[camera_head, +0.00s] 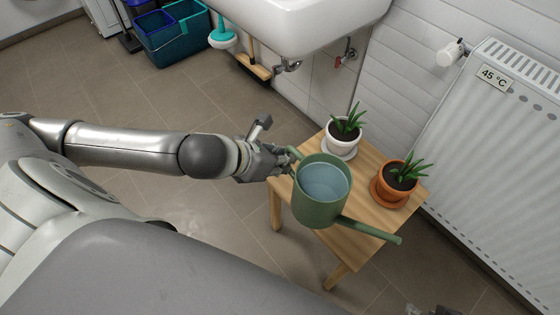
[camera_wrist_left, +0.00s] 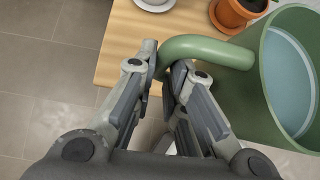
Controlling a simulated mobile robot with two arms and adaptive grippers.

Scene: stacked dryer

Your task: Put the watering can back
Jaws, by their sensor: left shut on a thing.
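The green watering can (camera_head: 322,192), with water in it, is upright at the wooden stool (camera_head: 366,158). I cannot tell whether its base touches the stool top. Its spout (camera_head: 368,231) points to the lower right. My left gripper (camera_head: 288,160) is shut on the can's handle, on the can's left side. In the left wrist view my left gripper's fingers (camera_wrist_left: 161,80) close around the green handle (camera_wrist_left: 208,50), and part of the can's body (camera_wrist_left: 262,100) shows at the right. My right gripper is not clearly in view; a small dark part shows at the bottom edge of the head view.
A white pot with a plant (camera_head: 343,134) and a terracotta pot with a plant (camera_head: 397,180) stand on the stool behind and right of the can. A radiator (camera_head: 490,170) is at the right. A sink (camera_head: 300,22) hangs at the back. The floor at left is clear.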

